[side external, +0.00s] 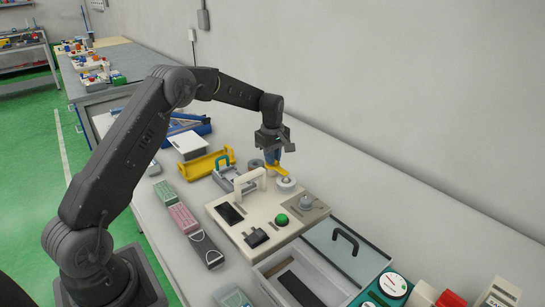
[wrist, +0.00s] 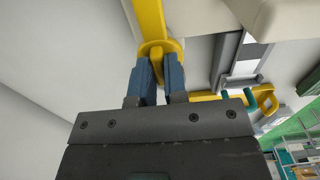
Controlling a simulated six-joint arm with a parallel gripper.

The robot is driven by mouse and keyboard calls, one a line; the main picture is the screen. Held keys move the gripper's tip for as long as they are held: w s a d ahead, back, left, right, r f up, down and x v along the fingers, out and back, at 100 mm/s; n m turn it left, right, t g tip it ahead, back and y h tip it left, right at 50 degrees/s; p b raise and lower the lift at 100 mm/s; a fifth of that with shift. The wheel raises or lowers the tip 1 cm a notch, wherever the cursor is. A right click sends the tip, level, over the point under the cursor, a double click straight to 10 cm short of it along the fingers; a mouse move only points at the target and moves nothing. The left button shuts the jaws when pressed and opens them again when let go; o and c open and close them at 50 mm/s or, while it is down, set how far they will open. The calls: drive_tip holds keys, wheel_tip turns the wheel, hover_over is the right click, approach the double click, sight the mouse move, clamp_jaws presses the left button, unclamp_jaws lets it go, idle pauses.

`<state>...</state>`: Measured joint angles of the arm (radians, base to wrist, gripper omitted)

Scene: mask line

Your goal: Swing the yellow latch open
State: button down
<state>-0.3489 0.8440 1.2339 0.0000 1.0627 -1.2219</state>
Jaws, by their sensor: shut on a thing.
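The yellow latch (side external: 279,170) is on the far part of the cream panel (side external: 238,225) in the side view, beside a white round part (side external: 286,183). In the wrist view the latch (wrist: 150,22) is a flat yellow bar ending in a round disc with an upright knob. My gripper (side external: 272,156) points down over the latch. Its two blue fingers (wrist: 158,72) are shut on the latch's knob, one on each side. The latch's far end runs out of the wrist view, and my fingers partly cover it in the side view.
The panel also carries a white handle (side external: 237,188), a green button (side external: 282,219) and a grey knob (side external: 306,201). A yellow tray (side external: 205,163) and a grey clamp-like fixture (side external: 226,178) stand close behind. A lidded box (side external: 300,275) stands in front. The wall runs along the right.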

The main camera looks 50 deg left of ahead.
drive_tip(key=shift+n, duration=0.4)
drive_tip(key=n, duration=0.3)
drive_tip(key=shift+n, duration=0.4)
drive_tip(key=n, duration=1.3)
drive_tip(key=shift+n, duration=0.3)
idle(0.3)
drive_tip(key=c, duration=1.2)
unclamp_jaws()
drive_tip(key=shift+o, duration=0.2)
wheel_tip(320, 180, up, 14)
